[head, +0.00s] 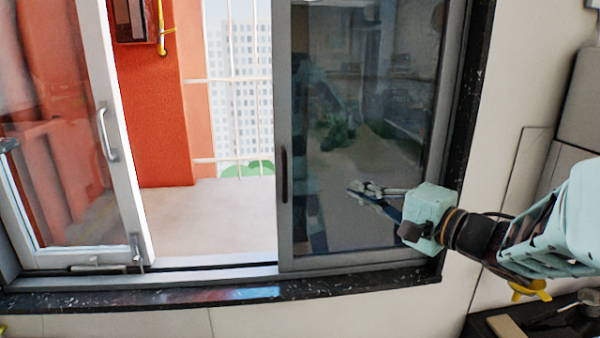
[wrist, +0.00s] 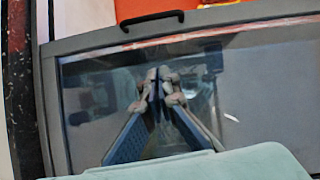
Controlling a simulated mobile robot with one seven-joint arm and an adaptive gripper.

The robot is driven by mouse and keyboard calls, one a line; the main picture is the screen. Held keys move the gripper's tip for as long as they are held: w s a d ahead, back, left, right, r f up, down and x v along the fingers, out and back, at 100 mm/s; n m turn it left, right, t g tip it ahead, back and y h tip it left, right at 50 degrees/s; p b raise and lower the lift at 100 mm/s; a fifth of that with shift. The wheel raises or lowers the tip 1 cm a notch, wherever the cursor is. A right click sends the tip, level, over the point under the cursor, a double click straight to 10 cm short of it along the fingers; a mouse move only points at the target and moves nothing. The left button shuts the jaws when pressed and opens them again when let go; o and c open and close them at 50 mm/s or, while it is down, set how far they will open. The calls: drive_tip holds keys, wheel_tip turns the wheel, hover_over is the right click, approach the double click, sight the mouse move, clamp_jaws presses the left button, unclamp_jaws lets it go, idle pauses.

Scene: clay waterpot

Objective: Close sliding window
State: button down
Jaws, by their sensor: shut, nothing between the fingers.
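The sliding window has a grey-framed dark glass panel (head: 365,130) on the right, with a black vertical handle (head: 283,175) on its left edge. A white-framed panel (head: 120,150) with a silver handle (head: 107,135) stands on the left. A wide open gap lies between the two panels. My gripper (head: 355,190) is in front of the dark glass, right of the black handle and apart from it. In the wrist view my gripper (wrist: 155,78) is shut and empty over the glass (wrist: 240,95), with the black handle (wrist: 152,19) beyond the fingertips. I cannot tell whether the fingertips touch the glass.
A black stone sill (head: 200,298) runs below the window. Through the gap are an orange wall (head: 160,110), white bars (head: 235,80) and a pale floor (head: 210,215). A dark counter (head: 545,322) with small items is at the lower right.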

drive_tip(key=w+a+p, duration=0.1)
drive_tip(key=w+a, duration=0.2)
drive_tip(key=a, duration=0.3)
drive_tip(key=w+a+y, duration=0.1)
drive_tip(key=w+a, duration=0.2)
drive_tip(key=a, duration=0.2)
drive_tip(key=shift+w+a+r+p, duration=0.35)
drive_tip(key=shift+w, duration=0.05)
